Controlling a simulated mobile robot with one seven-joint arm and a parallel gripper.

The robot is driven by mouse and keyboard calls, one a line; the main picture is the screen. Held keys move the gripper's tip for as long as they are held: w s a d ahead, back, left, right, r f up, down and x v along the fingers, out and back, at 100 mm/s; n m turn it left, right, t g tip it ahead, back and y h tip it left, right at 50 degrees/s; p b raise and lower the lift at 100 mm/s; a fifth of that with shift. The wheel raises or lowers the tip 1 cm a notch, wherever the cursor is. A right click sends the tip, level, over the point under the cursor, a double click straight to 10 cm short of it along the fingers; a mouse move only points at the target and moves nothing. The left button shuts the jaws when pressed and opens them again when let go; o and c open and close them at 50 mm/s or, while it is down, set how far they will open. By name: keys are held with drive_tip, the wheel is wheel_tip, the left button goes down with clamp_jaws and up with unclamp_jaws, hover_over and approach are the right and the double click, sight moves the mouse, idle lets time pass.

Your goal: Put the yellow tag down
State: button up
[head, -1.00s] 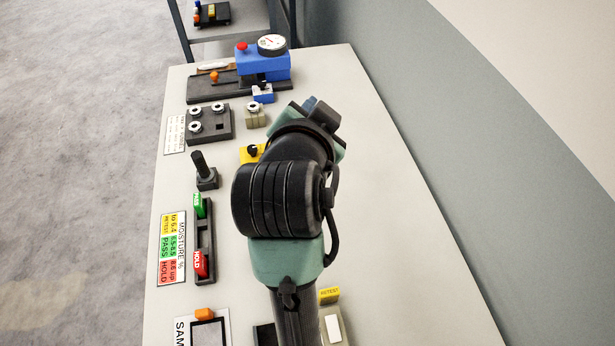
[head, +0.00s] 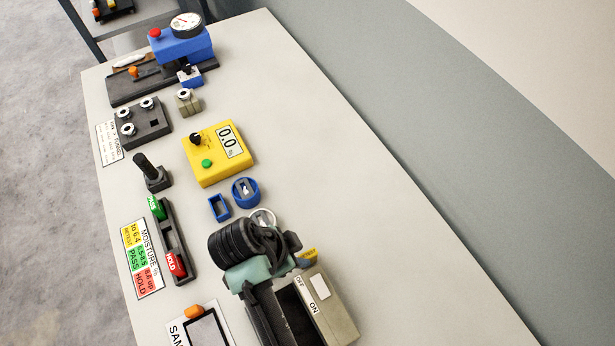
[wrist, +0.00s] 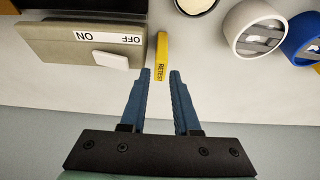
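The yellow tag (head: 308,254), marked RETEST, stands at the far end of a beige box with an OFF/ON label (head: 306,297). In the wrist view the tag (wrist: 162,55) is upright beside the box's OFF end (wrist: 95,45). My gripper (wrist: 161,74) is open, its two blue fingers on either side of the tag's near end, with narrow gaps that look clear. In the head view my arm hides most of the gripper.
A white ring-shaped holder (wrist: 254,30) and a blue one (wrist: 305,38) stand right of the tag in the wrist view. A yellow meter (head: 219,152), a red-and-green slider (head: 172,240) and a blue gauge device (head: 182,47) are on the table. The table's right side is clear.

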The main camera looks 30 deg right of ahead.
sight(306, 255)
drive_tip(key=shift+p+x, duration=0.7)
drive_tip(key=shift+x, duration=2)
drive_tip(key=shift+d+r, duration=0.1)
clamp_jaws()
